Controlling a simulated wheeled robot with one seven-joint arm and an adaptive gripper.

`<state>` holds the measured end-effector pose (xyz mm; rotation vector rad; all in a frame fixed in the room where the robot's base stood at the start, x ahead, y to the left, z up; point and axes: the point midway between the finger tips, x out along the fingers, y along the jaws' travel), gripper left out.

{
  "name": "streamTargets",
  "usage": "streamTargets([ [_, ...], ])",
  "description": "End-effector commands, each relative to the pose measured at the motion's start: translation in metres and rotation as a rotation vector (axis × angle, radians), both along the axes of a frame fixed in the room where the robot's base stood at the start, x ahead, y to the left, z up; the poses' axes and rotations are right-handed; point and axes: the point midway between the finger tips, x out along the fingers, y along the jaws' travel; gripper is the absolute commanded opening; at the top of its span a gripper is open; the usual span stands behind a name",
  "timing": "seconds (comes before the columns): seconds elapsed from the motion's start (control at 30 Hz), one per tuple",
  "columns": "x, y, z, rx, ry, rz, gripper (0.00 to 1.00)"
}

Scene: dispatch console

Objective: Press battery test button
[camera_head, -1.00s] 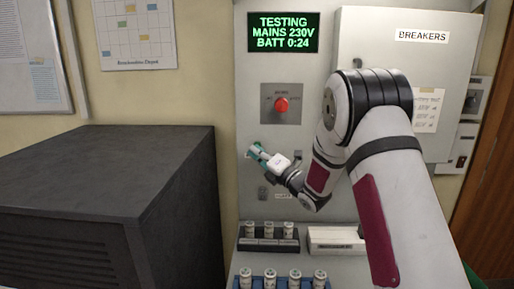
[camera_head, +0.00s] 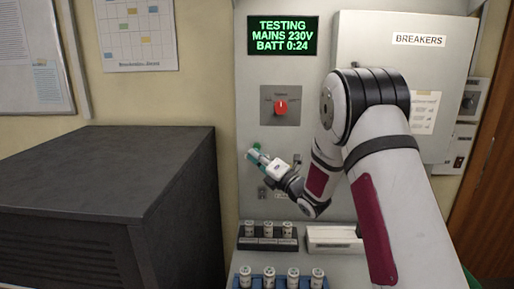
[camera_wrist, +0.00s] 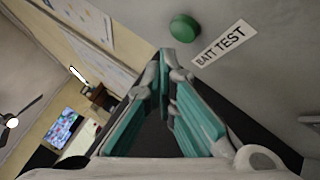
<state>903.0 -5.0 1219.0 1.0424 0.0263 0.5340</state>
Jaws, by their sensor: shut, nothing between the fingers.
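The green battery test button (camera_wrist: 185,28) is on the grey panel beside a "BATT TEST" label (camera_wrist: 219,46) in the wrist view. In the head view a bit of the button (camera_head: 257,146) shows just above my fingertips. My gripper (camera_wrist: 168,55) is shut and empty, its teal-padded fingers together. Its tips are close to the button, with a small gap between them in the wrist picture. My gripper also shows in the head view (camera_head: 254,155), at the left of the panel. The display (camera_head: 283,34) reads TESTING, MAINS 230V, BATT 0:24.
A red rotary knob (camera_head: 281,106) sits above my gripper. A breaker cabinet (camera_head: 420,75) stands out at the right. Battery-like cylinders stand in a black rack (camera_head: 262,243) and a blue rack (camera_head: 256,283) below. A large dark cabinet (camera_head: 110,190) fills the lower left.

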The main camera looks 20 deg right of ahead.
Motion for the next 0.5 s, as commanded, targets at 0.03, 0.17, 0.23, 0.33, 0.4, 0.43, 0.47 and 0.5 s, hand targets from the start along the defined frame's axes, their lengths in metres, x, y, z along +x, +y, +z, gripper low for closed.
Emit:
streamTargets([
  [0.03,-0.006,0.002,0.001,0.001,0.003,0.0,0.0],
  [0.17,-0.018,0.005,0.002,0.001,0.002,0.001,0.0],
  [0.23,-0.024,0.007,0.001,0.0,0.003,0.001,0.0],
  [0.33,-0.033,0.01,0.001,0.001,0.004,0.001,0.0],
  [0.4,-0.038,0.012,0.002,0.001,0.002,0.001,0.0],
  [0.43,-0.039,0.012,0.001,0.0,0.002,0.001,0.0],
  [0.47,-0.04,0.012,0.001,0.0,0.002,0.001,0.0],
  [0.5,-0.041,0.013,0.001,-0.001,0.001,0.0,0.0],
])
